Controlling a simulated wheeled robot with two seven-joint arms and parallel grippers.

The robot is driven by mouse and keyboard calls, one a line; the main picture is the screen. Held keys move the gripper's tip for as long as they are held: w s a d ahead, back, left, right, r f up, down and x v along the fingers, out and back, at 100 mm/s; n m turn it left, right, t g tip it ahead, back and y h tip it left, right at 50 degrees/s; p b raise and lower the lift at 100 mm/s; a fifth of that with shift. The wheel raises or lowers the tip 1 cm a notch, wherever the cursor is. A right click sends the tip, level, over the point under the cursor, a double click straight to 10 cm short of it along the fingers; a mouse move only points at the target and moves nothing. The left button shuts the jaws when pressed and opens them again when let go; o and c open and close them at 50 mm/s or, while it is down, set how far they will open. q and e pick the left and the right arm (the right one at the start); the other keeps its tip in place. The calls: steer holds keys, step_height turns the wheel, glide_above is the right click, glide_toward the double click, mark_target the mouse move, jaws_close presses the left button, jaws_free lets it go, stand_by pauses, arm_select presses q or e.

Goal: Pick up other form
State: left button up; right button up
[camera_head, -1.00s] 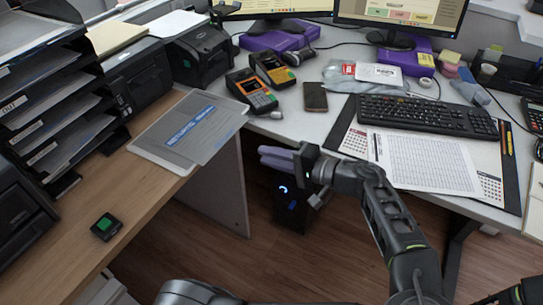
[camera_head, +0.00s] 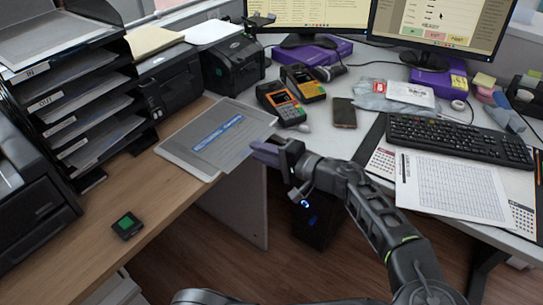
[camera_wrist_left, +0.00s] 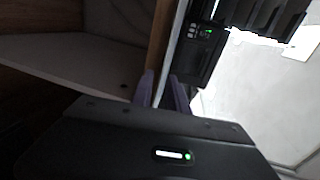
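A grey sheet with a blue label (camera_head: 240,144) lies partly over a lighter grey sheet (camera_head: 178,151) on the wooden counter, its right corner reaching past the counter edge. A white printed form with a table grid (camera_head: 450,186) lies on the desk, below the keyboard. I cannot tell which of them is the other form. My right gripper is out of view.
Card terminals (camera_head: 281,104) and a phone (camera_head: 344,113) stand behind the gripper. A keyboard (camera_head: 460,142) is at right. A black paper rack (camera_head: 85,95) and a small device with a green button (camera_head: 127,225) are at left. A floor gap lies below the gripper.

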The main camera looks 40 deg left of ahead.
arm_select(q)
steer(key=shift+a, duration=0.6)
jaws_close()
stand_by(1.2)
